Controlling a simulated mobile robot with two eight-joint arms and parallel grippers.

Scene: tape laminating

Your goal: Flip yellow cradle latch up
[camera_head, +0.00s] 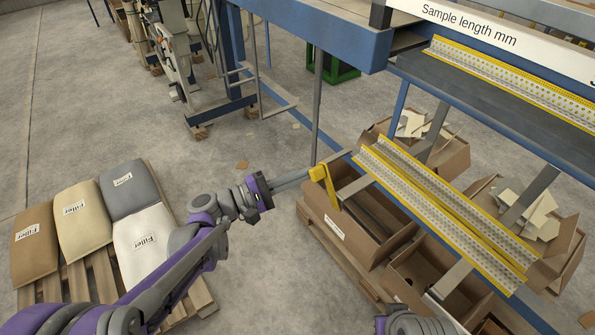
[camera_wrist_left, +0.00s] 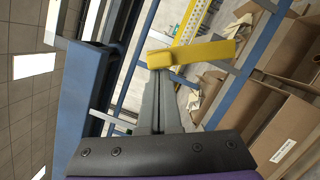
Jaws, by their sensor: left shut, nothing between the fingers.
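The yellow latch (camera_head: 330,190) is a short bar at the left end of the yellow-edged perforated cradle (camera_head: 440,215). In the head view it hangs down from its thicker top end.
An open cardboard box (camera_head: 335,220) stands below the latch, with more boxes (camera_head: 440,280) under the cradle. A blue machine beam (camera_head: 320,35) runs above and behind. Filler sacks (camera_head: 85,220) lie on a pallet at left. Bare floor (camera_head: 255,280) lies between.

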